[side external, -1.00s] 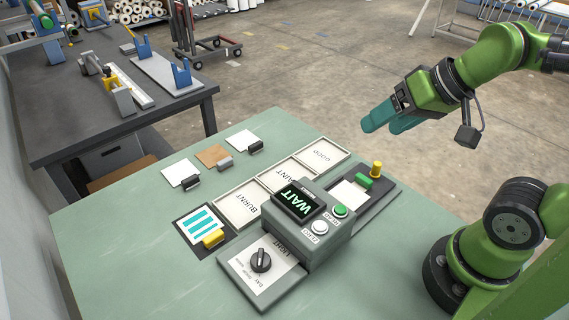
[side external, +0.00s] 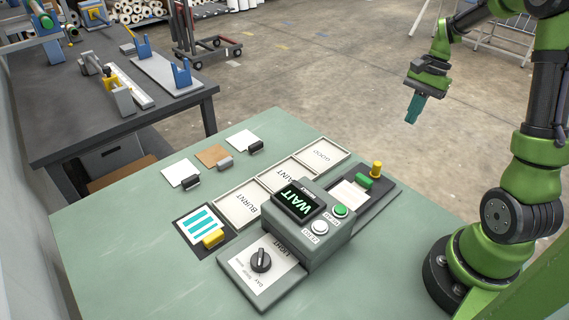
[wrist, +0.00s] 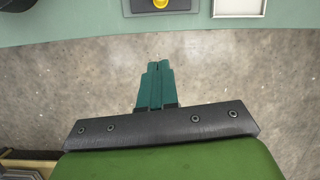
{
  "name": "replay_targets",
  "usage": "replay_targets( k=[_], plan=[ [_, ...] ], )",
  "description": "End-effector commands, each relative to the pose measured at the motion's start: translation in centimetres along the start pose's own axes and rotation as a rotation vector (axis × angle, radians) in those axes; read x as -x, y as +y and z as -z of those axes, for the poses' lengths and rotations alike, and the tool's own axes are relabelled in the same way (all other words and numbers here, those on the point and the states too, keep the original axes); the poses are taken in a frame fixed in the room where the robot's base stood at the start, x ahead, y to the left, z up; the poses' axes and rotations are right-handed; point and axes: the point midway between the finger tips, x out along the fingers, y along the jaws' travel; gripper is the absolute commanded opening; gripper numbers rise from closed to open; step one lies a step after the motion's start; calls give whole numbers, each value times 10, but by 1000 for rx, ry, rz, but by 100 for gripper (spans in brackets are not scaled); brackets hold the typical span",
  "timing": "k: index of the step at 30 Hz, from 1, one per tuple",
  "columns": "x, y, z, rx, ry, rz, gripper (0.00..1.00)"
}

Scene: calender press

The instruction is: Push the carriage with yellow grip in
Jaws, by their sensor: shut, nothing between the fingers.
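The carriage with its yellow grip (side external: 376,168) sits at the far right end of the dark track (side external: 378,193) on the press (side external: 313,222). A green block and a white sheet lie on the carriage beside the grip. The yellow grip also shows at the top of the wrist view (wrist: 160,3). My gripper (side external: 412,121) is shut and empty, pointing down, apart from the grip and to its right and beyond the table edge. In the wrist view my teal fingers (wrist: 155,66) are together over the floor.
The press display reads WAIT, with a green and a white button beside it. A dial panel (side external: 262,272) stands in front. Trays marked BURNT, FAINT and GOOD (side external: 320,157) lie behind. Sample cards with clips are further left. The space around my gripper is clear.

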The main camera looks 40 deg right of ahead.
Motion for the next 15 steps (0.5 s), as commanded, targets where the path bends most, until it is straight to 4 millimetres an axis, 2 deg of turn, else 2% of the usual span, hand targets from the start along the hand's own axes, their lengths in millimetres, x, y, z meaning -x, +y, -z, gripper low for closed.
replay_targets(
  k=[2, 4, 7, 11, 15],
  plan=[
    [1, -1, 12, -81, -42, -17, 0],
    [9, -5, 9, -112, -58, -13, 0],
    [7, -5, 3, -134, -81, -19, 0],
    [-8, -5, 1, -137, -85, -20, 0],
    [-35, -4, -2, -136, -86, -22, 0]
  ],
)
